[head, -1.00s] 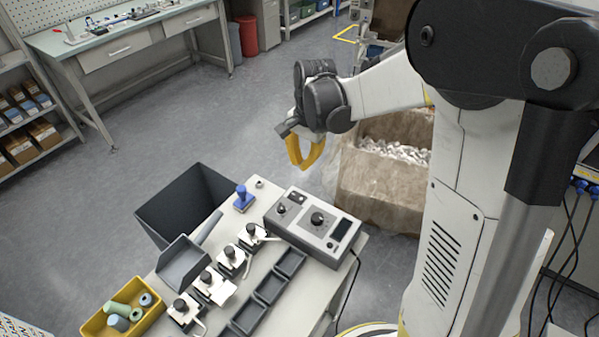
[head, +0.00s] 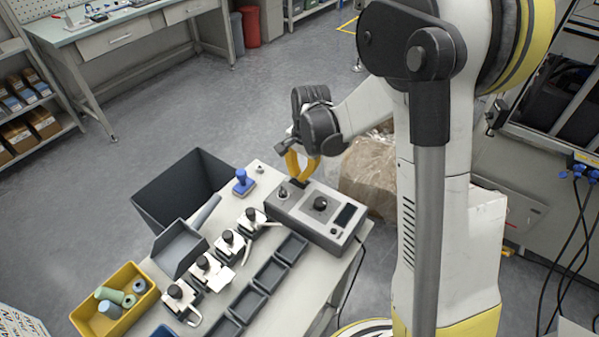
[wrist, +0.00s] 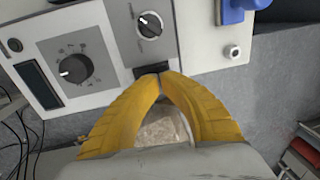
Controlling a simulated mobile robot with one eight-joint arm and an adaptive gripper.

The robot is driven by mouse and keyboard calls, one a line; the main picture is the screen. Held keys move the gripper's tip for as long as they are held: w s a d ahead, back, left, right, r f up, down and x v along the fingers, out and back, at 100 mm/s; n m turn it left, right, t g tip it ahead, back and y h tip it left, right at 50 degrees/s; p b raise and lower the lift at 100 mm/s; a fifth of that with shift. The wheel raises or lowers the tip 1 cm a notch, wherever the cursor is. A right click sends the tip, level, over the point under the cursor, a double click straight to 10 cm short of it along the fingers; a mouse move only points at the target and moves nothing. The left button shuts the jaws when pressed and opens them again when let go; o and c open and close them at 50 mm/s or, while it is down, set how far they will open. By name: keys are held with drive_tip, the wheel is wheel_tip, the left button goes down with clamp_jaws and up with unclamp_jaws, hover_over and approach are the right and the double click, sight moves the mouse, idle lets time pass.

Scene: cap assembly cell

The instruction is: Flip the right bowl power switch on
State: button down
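The grey control box (head: 316,216) stands at the far right end of the bench. It has a large dial (head: 321,203), a small knob (head: 283,193) and a dark display (head: 345,214). In the wrist view the small knob (wrist: 150,26) and dial (wrist: 73,68) show clearly. A black rocker switch (wrist: 148,73) sits below the small knob, partly hidden by my fingertips. My gripper (wrist: 162,76) is shut and empty, its yellow fingertips together at the switch. I cannot tell whether they touch it. The head view shows my gripper (head: 301,181) at the box's back edge.
A blue-handled stamp (head: 243,182) and a small pale peg stand left of the box. Several toggle clamps (head: 229,243) and black trays (head: 270,273) line the bench. A dark bin (head: 178,185) and a yellow bin (head: 132,272) are at left. A cardboard box (head: 370,170) stands behind.

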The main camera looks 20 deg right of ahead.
drive_tip(key=shift+w+a+f+b, duration=0.1)
drive_tip(key=shift+f+b, duration=0.3)
drive_tip(key=shift+f, duration=0.15)
drive_tip(key=shift+g+h, duration=0.3)
drive_tip(key=shift+g, duration=0.2)
drive_tip(key=shift+r, duration=0.1)
drive_tip(key=shift+s+d+r, duration=0.15)
drive_tip(key=shift+s+d, duration=0.35)
drive_tip(key=shift+s, duration=0.15)
